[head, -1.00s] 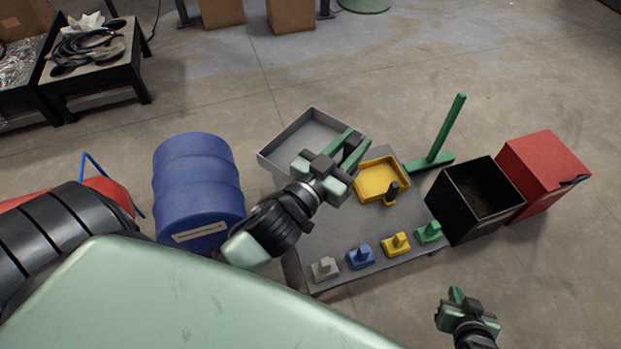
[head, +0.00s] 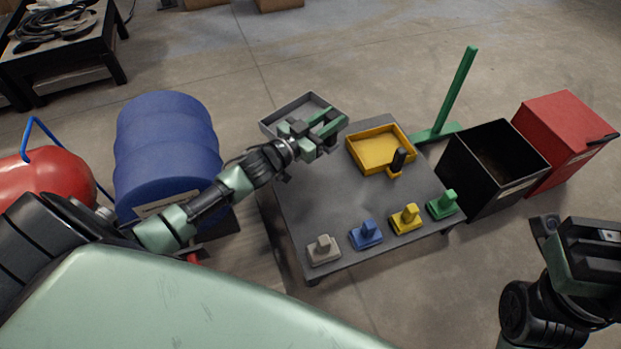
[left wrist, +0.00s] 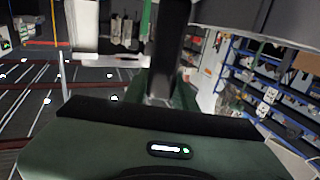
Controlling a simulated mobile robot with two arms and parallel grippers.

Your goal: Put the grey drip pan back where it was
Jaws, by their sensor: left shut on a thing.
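The grey drip pan (head: 283,112) is at the back left corner of the dark grey cart top (head: 310,212). My left gripper (head: 325,127) is over the pan's near right side and shut on it, hiding that side and the handle. I cannot tell whether the pan touches the cart top or hovers just above it. In the left wrist view, my left gripper's body fills the bottom, and a dark upright piece (left wrist: 168,50) stands between the fingers. My right gripper (head: 590,255) is at the right edge, away from the cart; its jaws are unclear.
A yellow pan (head: 372,150) with a dark handle lies right of the grey pan. Grey, blue, yellow and green small blocks (head: 365,233) line the cart's front edge. A blue drum (head: 165,150) stands left; a black bin (head: 480,175), red box (head: 565,130) and green post (head: 460,90) stand right.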

